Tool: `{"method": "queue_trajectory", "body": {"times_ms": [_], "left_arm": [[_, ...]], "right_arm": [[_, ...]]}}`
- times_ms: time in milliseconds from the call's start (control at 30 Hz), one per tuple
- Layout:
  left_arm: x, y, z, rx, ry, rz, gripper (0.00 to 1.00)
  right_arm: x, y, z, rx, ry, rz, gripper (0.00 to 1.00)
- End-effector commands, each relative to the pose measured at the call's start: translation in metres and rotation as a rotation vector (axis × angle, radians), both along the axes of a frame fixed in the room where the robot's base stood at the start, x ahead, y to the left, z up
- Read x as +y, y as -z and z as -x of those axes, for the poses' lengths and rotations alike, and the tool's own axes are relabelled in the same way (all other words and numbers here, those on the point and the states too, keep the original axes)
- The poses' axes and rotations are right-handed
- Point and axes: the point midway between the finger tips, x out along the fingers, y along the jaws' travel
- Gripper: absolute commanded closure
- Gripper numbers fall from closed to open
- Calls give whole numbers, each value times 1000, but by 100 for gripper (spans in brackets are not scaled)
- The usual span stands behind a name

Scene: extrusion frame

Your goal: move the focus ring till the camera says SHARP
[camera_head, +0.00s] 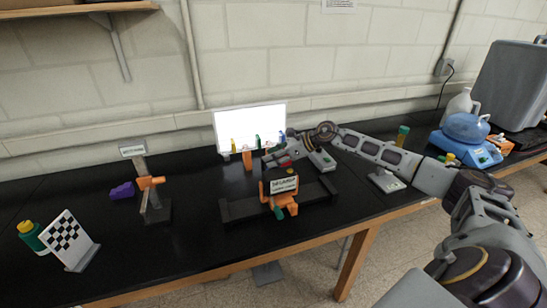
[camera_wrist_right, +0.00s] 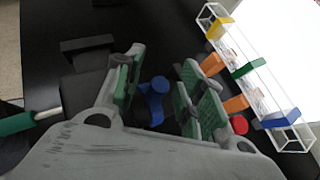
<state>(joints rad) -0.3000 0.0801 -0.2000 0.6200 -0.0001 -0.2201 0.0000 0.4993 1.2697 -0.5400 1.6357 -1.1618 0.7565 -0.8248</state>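An orange and dark camera-like device with a small screen (camera_head: 284,186) stands on a black base near the middle of the table. The screen's text is too small to read. My right gripper (camera_head: 272,158) is behind it in the head view. In the right wrist view my right gripper (camera_wrist_right: 160,85) is open, with green pads on its fingers. A blue knobbed part (camera_wrist_right: 153,100) shows between the fingers, with a gap on both sides. I cannot tell whether this is the focus ring. My left gripper is not in view.
A bright white panel (camera_head: 250,128) stands behind, with a clear rack of coloured pieces (camera_wrist_right: 250,70) before it. A checkered board (camera_head: 68,240), a green bottle (camera_head: 31,238) and an orange clamp stand (camera_head: 150,183) are at left. A blue-topped appliance (camera_head: 466,140) is at right.

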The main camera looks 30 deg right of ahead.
Motion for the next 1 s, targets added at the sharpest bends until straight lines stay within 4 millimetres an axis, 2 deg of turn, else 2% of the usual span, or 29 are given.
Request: {"method": "queue_trajectory", "body": {"times_ms": [367, 1000], "left_arm": [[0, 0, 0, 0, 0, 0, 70], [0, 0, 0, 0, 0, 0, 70]], "right_arm": [[-5, -3, 5, 2, 1, 1, 61], [-31, -27, 33, 2, 1, 2, 61]]}}
